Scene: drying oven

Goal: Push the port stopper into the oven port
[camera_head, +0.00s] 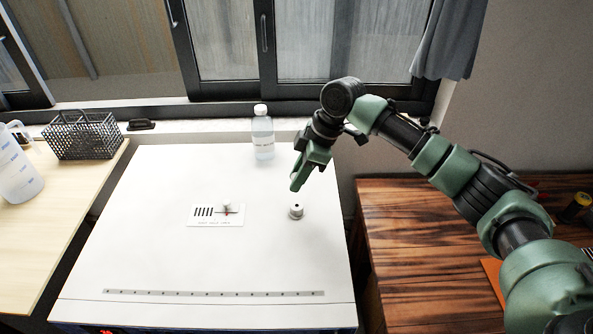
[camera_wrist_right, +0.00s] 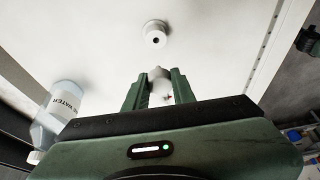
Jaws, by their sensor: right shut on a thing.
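The oven port (camera_head: 296,211) is a short pale round collar with a dark hole on the right part of the white oven top (camera_head: 150,250). It also shows in the wrist view (camera_wrist_right: 155,33), ahead of the fingertips. My right gripper (camera_head: 297,184) is above and slightly behind the port in the head view. In the wrist view its two green fingers (camera_wrist_right: 160,88) are shut on the port stopper (camera_wrist_right: 158,76), a small pale grey piece. The stopper is apart from the port in the wrist view; its lower part is partly hidden. My left gripper is not in view.
A clear labelled bottle (camera_head: 263,133) stands at the back of the oven top. A marked card with a small knob (camera_head: 216,215) lies left of the port. A wire basket (camera_head: 83,136) and jug (camera_head: 17,170) stand on the left table. The front oven top is mostly clear.

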